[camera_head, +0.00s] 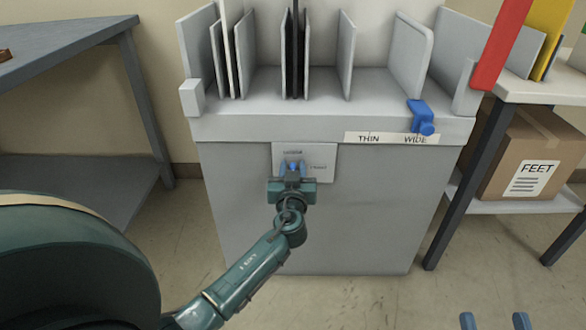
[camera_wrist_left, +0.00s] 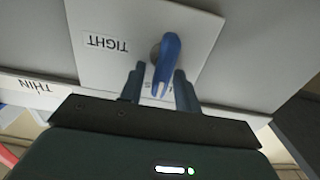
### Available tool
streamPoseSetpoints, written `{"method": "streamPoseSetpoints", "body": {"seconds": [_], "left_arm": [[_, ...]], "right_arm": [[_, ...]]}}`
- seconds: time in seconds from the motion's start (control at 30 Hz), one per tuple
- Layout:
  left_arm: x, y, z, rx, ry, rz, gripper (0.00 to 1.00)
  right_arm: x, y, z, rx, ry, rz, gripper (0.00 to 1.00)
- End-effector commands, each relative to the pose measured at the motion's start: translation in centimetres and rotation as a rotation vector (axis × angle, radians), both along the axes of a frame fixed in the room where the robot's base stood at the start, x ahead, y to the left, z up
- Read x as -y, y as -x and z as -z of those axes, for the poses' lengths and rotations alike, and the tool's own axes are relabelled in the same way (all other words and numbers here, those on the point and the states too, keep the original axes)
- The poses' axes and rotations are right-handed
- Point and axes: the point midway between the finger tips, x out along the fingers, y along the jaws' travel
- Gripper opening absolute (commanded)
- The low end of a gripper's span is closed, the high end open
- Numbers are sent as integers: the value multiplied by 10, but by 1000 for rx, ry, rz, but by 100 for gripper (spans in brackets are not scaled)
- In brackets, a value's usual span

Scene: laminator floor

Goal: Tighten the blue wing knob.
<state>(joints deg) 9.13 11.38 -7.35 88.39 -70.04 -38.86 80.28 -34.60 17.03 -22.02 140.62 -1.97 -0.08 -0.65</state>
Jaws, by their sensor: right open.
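The blue wing knob (camera_wrist_left: 168,55) sits on a white card (camera_wrist_left: 105,18) with a "TIGHT" label, which reads upside down in the left wrist view. In the head view the knob (camera_head: 293,167) is small on the front of the grey cabinet (camera_head: 340,230). My left gripper (camera_head: 293,169) is at the knob, its fingers on either side of the wing. In the left wrist view my left gripper (camera_wrist_left: 160,88) looks open, with a gap on one side; contact on the other side is unclear. My right gripper (camera_head: 494,321) is open and empty at the bottom edge.
A blue clamp (camera_head: 422,117) sits on the cabinet's ledge by the "THIN" and "WIDE" strip (camera_head: 391,138). Upright dividers (camera_head: 346,55) stand on top. A table with a "FEET" box (camera_head: 533,160) is at right, a grey bench (camera_head: 65,45) at left.

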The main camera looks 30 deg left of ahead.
Motion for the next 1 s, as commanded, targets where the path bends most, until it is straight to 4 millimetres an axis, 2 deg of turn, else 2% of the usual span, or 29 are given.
{"method": "streamPoseSetpoints", "body": {"seconds": [0.07,0.37,0.67,1.0], "left_arm": [[0,0,0,0,0,0,26],[0,0,0,0,0,-1,1],[0,0,1,-18,-28,-1,0],[4,-2,5,-135,-206,-1,0]], "right_arm": [[0,0,-1,1,1,-1,49],[0,1,-1,6,6,-5,49],[1,0,-1,10,5,-5,49],[0,-1,-5,35,-7,-9,49]]}}
